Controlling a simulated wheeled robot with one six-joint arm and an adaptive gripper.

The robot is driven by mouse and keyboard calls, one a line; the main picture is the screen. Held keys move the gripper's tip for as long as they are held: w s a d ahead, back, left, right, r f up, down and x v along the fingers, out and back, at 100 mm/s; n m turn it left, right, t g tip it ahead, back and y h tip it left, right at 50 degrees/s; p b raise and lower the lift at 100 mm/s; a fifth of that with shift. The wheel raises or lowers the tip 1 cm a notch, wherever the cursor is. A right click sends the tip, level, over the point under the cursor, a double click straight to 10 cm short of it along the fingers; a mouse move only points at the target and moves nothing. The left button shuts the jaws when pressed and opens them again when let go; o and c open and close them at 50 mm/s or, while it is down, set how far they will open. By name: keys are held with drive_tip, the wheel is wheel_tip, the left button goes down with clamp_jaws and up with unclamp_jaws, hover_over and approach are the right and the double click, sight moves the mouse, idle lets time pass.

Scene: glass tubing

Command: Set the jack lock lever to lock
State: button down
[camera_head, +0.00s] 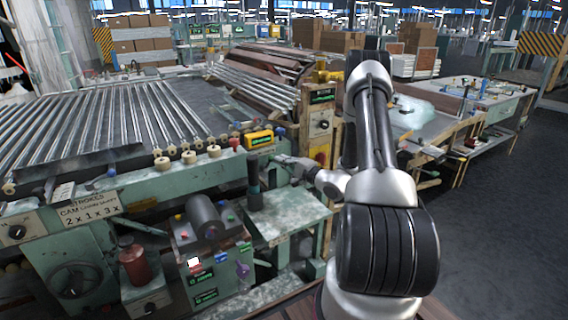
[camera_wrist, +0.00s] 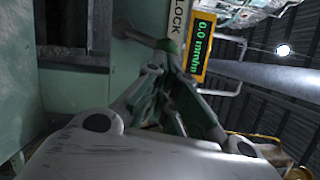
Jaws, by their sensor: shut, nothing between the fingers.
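In the wrist view a grey lever-like bar (camera_wrist: 142,34) runs from the pale green machine wall toward the tips of my gripper (camera_wrist: 166,76); I take it for the jack lock lever. A white label (camera_wrist: 178,18) reading "LOCK" is just beyond it. My gripper is shut and empty, its fingertips close to the bar's end. I cannot tell whether they touch, and the fingers hide part of that spot. In the head view my gripper (camera_head: 283,162) is at the green machine's right end, below a yellow-framed display (camera_head: 258,138). The lever is too small to make out there.
The yellow-framed display (camera_wrist: 201,46) reads "0.0 mm/m" beside the label. A pale pipe (camera_wrist: 265,78) crosses behind it. In the head view a dark upright cylinder (camera_head: 254,180) stands left of my gripper, above a green shelf (camera_head: 285,212). Open floor (camera_head: 500,210) is at right.

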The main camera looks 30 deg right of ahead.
drive_tip(key=a+n, duration=0.1)
drive_tip(key=n, duration=0.1)
drive_tip(key=a+r+n+g+h, duration=0.1)
drive_tip(key=n, duration=0.1)
drive_tip(key=a+r+n, duration=0.1)
drive_tip(key=a+n, duration=0.1)
drive_tip(key=shift+g, duration=0.4)
drive_tip(key=shift+a+r, duration=0.15)
drive_tip(key=shift+a, duration=0.05)
idle(0.7)
